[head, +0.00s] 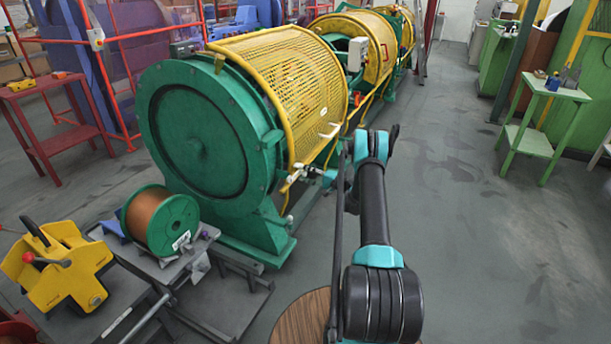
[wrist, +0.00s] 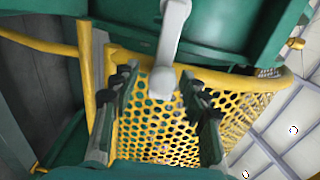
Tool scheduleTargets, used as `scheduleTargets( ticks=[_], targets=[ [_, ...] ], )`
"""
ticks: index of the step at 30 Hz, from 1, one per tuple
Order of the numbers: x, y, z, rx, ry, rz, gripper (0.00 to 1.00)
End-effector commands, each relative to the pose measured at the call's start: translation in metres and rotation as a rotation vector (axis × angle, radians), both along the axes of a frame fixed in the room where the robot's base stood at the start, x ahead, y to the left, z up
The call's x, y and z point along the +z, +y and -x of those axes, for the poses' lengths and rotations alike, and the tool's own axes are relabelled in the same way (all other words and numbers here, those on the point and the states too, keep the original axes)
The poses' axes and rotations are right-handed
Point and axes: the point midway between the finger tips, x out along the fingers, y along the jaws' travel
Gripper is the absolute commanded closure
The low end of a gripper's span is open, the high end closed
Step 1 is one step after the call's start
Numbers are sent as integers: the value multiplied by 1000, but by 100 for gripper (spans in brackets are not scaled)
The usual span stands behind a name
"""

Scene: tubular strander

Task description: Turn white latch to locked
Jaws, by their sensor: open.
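The white latch (wrist: 170,48) shows in the wrist view as a pale lever hanging from the top edge. Its lower end lies between the finger lines of my gripper (wrist: 158,84), with a visible space on each side. My gripper is open and holds nothing; I cannot tell its depth to the latch. In the head view a small white latch (head: 291,179) sits at the lower edge of the yellow mesh guard (head: 290,80), just left of my gripper (head: 308,173), which is small and partly unclear there.
A green round machine housing (head: 195,140) stands left of the guard. A white handle (head: 330,131) sticks out from the guard above my gripper. In the wrist view, yellow tube (wrist: 45,42) runs close by at left. The floor (head: 465,225) at right is clear.

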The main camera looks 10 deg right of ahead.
Motion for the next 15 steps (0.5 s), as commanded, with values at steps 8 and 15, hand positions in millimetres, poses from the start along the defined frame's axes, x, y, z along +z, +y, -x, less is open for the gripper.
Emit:
scheduleTargets(
  ticks=[8,15],
  targets=[
    [0,-13,9,-2,0,0,55],
    [0,-52,37,-4,0,0,55]
  ],
)
